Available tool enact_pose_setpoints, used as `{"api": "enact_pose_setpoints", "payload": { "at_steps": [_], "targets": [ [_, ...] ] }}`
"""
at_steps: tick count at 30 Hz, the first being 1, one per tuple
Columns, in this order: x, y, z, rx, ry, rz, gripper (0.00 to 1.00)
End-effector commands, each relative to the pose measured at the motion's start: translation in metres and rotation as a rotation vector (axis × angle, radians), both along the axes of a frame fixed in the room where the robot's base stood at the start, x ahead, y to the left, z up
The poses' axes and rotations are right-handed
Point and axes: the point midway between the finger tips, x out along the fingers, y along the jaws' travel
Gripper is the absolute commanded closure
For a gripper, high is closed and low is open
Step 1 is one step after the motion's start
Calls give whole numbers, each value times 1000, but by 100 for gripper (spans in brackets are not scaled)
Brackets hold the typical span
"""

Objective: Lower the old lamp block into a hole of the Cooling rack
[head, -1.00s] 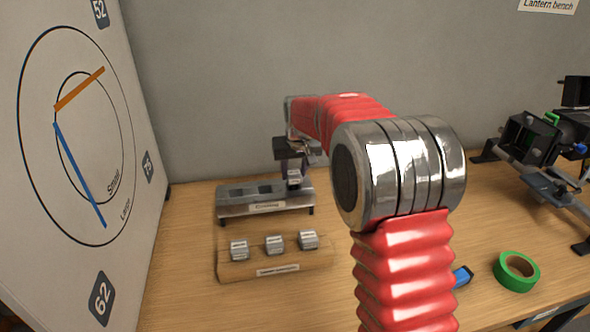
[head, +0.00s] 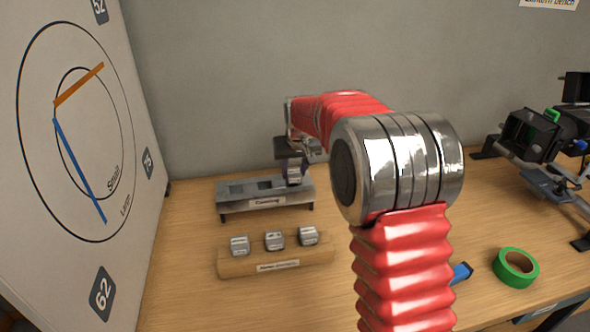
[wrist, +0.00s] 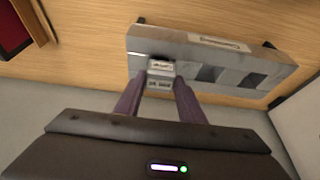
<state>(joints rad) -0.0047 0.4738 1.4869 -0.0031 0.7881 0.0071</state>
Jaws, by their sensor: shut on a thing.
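The old lamp block (wrist: 161,73) is a small light-grey block with a pale label on it. My gripper (wrist: 160,80) is shut on it, with a purple finger on each side. The grey Cooling rack (head: 228,207) stands on short dark legs on the bench. The block (head: 294,174) is at the rack's right-end hole in the head view. In the wrist view its lower end meets the rack's top there, but I cannot tell how deep it sits. The rack's other holes look dark and empty.
A wooden holder (head: 235,268) with three grey blocks stands in front of the rack. A green tape roll (head: 516,268), a blue object (head: 461,273) and a dark lamp assembly (head: 530,135) are to the right. A large white dial board (head: 130,90) stands at left.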

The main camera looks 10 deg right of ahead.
Motion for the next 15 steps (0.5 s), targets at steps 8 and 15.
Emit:
{"api": "enact_pose_setpoints", "payload": {
  "at_steps": [8,15],
  "targets": [
    [0,0,-2,0,0,0,82],
    [0,0,-2,0,0,0,60]
  ]
}}
